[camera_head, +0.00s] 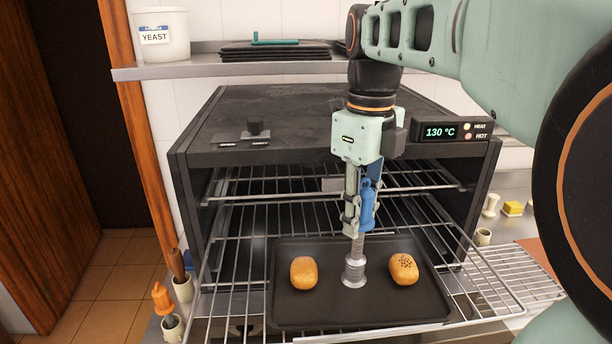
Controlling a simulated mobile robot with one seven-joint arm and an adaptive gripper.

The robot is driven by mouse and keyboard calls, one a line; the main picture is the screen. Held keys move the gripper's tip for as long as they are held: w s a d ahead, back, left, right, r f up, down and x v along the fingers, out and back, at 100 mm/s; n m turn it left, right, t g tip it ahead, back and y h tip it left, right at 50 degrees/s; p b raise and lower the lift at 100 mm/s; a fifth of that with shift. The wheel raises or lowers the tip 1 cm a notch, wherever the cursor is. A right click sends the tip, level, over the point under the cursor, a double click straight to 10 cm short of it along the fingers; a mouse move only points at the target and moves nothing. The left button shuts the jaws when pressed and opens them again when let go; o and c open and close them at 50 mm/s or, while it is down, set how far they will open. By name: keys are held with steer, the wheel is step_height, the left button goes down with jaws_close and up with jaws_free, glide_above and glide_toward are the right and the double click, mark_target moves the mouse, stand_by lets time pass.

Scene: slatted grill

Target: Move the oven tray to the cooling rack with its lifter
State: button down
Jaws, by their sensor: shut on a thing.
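The oven tray (360,312) is dark and flat, and lies on a pulled-out wire shelf in front of the oven. It holds a plain roll (303,273) on the left and a dotted roll (403,269) on the right. My gripper (357,220) is upright above the tray, shut on the lifter (354,268). The lifter is grey, with a ribbed stem and a wide round foot between the rolls. The foot appears to be at the tray's surface; I cannot tell if it is attached. The cooling rack (518,268) is a wire grid at the right, partly hidden by my arm.
The oven (270,122) is open, with another wire shelf (260,182) above the tray. Its display (440,132) reads 130 °C. A steel wall shelf (215,66) runs above it. Small pots and a yellow block (512,208) stand at right; a handled tool (164,300) stands at left.

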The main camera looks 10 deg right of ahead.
mark_target(364, 184)
steer(key=shift+m, duration=1.7)
steer(key=m, duration=0.3)
steer(key=c, duration=1.6)
jaws_free()
steer(key=shift+r, duration=3)
